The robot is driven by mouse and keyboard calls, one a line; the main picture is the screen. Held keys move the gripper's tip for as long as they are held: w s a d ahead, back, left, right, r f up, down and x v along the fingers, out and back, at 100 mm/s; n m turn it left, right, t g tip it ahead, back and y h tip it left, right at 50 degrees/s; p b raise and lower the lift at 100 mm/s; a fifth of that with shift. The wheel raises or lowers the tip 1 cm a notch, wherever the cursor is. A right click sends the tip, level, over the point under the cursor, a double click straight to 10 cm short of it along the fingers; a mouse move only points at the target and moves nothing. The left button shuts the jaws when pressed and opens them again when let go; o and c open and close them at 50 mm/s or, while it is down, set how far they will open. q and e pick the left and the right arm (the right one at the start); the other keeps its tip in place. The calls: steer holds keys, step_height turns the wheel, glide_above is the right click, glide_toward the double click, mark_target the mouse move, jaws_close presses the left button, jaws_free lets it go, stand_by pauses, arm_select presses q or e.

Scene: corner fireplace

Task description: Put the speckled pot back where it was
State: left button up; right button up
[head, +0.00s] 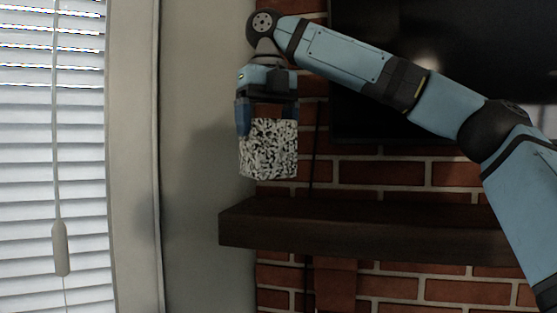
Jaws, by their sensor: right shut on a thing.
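The speckled pot (268,152) is black and white and hangs upright below my right gripper (267,112). The gripper points down and is shut on the pot at its upper rim. The pot is in the air above the left end of the dark wooden mantel shelf (360,232), with a gap between its base and the shelf. My right arm reaches in from the right side. My left gripper is not in view.
The visible part of the mantel top is bare. A red brick wall (390,173) stands behind it, with a dark screen (480,50) above. A grey wall (205,200) and a window with blinds (50,180) are on the left.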

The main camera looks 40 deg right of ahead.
steer(key=w+d, duration=0.5)
steer(key=d, duration=0.1)
steer(key=f, duration=0.7)
steer(key=shift+w+p, duration=0.25)
steer(key=shift+p, duration=0.1)
steer(key=shift+s+a+f, duration=0.1)
steer(key=shift+s+f, duration=0.05)
steer(key=o, duration=1)
steer(key=shift+c, duration=0.2)
step_height(320, 180, up, 12)
steer(key=shift+r, duration=0.2)
